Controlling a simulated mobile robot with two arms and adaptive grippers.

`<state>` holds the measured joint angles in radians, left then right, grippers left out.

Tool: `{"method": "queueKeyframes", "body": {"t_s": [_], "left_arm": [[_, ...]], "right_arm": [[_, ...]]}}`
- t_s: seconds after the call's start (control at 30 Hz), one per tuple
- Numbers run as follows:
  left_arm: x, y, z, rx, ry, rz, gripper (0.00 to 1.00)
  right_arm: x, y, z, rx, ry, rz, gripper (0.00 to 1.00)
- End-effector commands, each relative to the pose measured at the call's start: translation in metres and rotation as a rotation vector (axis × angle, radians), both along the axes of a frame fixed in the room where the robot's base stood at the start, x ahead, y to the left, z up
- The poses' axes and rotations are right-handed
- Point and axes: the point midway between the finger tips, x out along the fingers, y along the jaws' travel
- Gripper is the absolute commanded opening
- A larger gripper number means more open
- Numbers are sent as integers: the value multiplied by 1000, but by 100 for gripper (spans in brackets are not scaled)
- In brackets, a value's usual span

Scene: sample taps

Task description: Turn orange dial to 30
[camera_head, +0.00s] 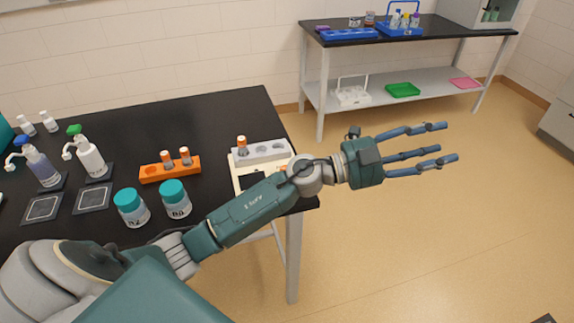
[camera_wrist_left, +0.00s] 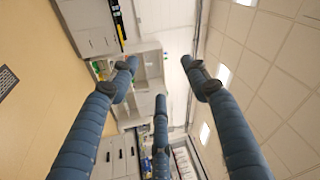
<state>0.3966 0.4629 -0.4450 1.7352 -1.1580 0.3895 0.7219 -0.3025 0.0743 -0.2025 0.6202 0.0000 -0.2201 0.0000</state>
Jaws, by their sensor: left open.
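My left gripper (camera_head: 420,153) is open and empty. It is stretched out to the right, past the right edge of the black bench, above the bare floor. Its spread blue fingers (camera_wrist_left: 158,85) also show in the left wrist view, with cabinets and ceiling beyond them and nothing between them. I cannot make out an orange dial in either view. The orange things that show are a small orange rack (camera_head: 155,174) and orange-capped vials (camera_head: 184,153) on the bench. My right gripper is not in view.
The black bench (camera_head: 215,115) carries two teal-lidded jars (camera_head: 131,208), pump bottles (camera_head: 88,156) and a grey rack (camera_head: 270,151) partly behind my left arm. A second table (camera_head: 440,33) with blue trays stands at the back right. The floor between is clear.

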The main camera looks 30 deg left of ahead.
Motion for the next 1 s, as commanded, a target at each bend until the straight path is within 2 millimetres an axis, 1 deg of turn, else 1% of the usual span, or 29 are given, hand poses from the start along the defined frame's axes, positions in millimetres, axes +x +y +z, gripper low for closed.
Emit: {"method": "queueKeyframes", "body": {"t_s": [0.03, 0.07, 0.1, 0.13, 0.17, 0.2, 0.23, 0.27, 0.3, 0.37, 0.4, 0.47, 0.5, 0.6, 0.63, 0.7, 0.77, 0.87, 1.0], "left_arm": [[2, -7, -10, 131, -13, -78, 47], [2, -10, -21, 210, -9, -124, 47], [2, -9, -37, 319, 11, -178, 47], [3, -4, -50, 401, 31, -211, 47], [5, 4, -64, 487, 59, -240, 47], [7, 20, -81, 598, 109, -267, 47], [10, 36, -94, 682, 151, -282, 47], [12, 55, -105, 765, 200, -289, 47], [15, 85, -118, 871, 277, -288, 47], [16, 136, -130, 1016, 406, -267, 47], [15, 171, -134, 1099, 497, -243, 47], [10, 221, -134, 1200, 634, -197, 47], [5, 251, -131, 1253, 719, -162, 47], [-10, 309, -119, 1336, 898, -83, 47], [-14, 321, -115, 1349, 938, -64, 47], [-22, 340, -109, 1372, 1005, -33, 47], [-27, 349, -107, 1381, 1038, -19, 47], [-29, 352, -112, 1385, 1055, -15, 47], [-29, 351, -133, 1385, 1054, -19, 47]], "right_arm": [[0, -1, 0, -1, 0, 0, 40], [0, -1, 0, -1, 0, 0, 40], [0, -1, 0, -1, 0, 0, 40], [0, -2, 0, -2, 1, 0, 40], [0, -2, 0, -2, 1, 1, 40], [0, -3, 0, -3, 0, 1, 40], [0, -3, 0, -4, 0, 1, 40], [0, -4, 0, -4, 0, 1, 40], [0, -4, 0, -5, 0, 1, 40], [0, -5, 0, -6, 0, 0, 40], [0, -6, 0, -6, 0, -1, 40], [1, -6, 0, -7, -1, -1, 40], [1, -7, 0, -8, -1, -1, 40], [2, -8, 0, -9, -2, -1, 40], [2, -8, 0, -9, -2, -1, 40], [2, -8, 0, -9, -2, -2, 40], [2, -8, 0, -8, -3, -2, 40], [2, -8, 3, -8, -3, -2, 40], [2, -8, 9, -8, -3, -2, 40]]}}
